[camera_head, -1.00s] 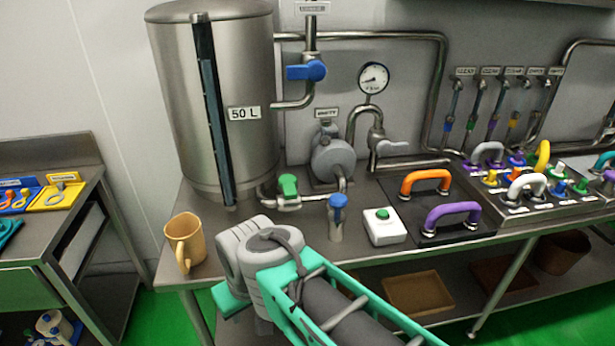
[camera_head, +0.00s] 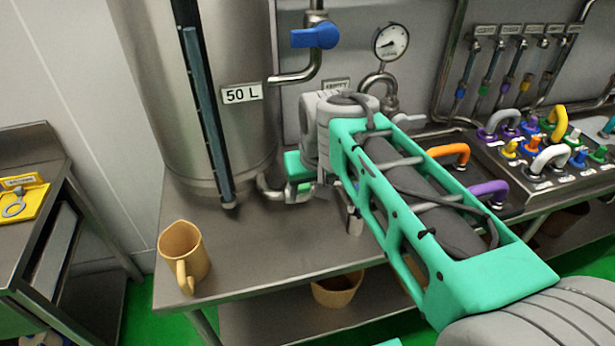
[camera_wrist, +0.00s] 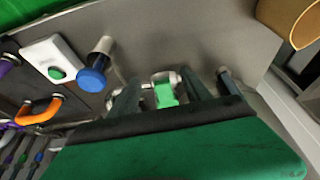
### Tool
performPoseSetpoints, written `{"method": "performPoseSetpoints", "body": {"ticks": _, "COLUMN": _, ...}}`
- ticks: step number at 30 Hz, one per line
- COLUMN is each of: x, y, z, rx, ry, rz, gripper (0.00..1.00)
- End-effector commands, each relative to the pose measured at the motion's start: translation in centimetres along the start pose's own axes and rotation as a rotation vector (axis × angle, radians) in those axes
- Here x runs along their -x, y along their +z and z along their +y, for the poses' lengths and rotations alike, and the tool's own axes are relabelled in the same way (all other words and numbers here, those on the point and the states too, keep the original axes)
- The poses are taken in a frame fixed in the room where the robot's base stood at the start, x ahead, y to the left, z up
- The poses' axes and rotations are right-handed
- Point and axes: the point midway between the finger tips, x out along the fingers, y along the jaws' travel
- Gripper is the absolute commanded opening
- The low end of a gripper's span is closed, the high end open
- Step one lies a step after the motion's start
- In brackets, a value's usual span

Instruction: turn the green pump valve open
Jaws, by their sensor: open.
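The green pump valve (camera_wrist: 166,92) shows in the wrist view as a bright green handle on a metal pipe fitting. It lies between the two dark fingers of my gripper (camera_wrist: 161,88), which are open around it with gaps on both sides. In the head view my arm covers most of the valve, and only a bit of green (camera_head: 304,187) shows below my gripper's teal body. My fingertips are hidden there. Whether the fingers touch the handle I cannot tell.
A blue-capped valve (camera_wrist: 93,78) and a white box with a green button (camera_wrist: 47,60) stand beside it in the wrist view. The steel 50 L tank (camera_head: 235,140) rises behind. A tan mug (camera_head: 183,252) stands at the table's left front. The table front is bare.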

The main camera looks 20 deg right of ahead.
Motion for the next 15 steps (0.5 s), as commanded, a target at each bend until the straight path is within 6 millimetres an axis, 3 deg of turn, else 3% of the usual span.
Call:
{"method": "performPoseSetpoints", "body": {"ticks": 1, "x": -0.3, "y": -2.1, "z": 0.2, "rx": -0.005, "ry": 0.001, "rz": 0.008, "gripper": 0.56}}
{"method": "performPoseSetpoints", "body": {"ticks": 3, "x": -0.3, "y": -4.2, "z": 0.4, "rx": -0.009, "ry": 0.003, "rz": 0.02, "gripper": 0.56}}
{"method": "performPoseSetpoints", "body": {"ticks": 6, "x": -0.4, "y": -5.8, "z": 0.5, "rx": -0.012, "ry": 0.003, "rz": 0.03, "gripper": 0.56}}
{"method": "performPoseSetpoints", "body": {"ticks": 10, "x": -1.7, "y": -6.1, "z": 0.5, "rx": -0.012, "ry": 0.003, "rz": 0.031, "gripper": 0.56}}
{"method": "performPoseSetpoints", "body": {"ticks": 15, "x": -5.0, "y": -6.2, "z": 0.4, "rx": -0.011, "ry": 0.003, "rz": 0.03, "gripper": 0.56}}
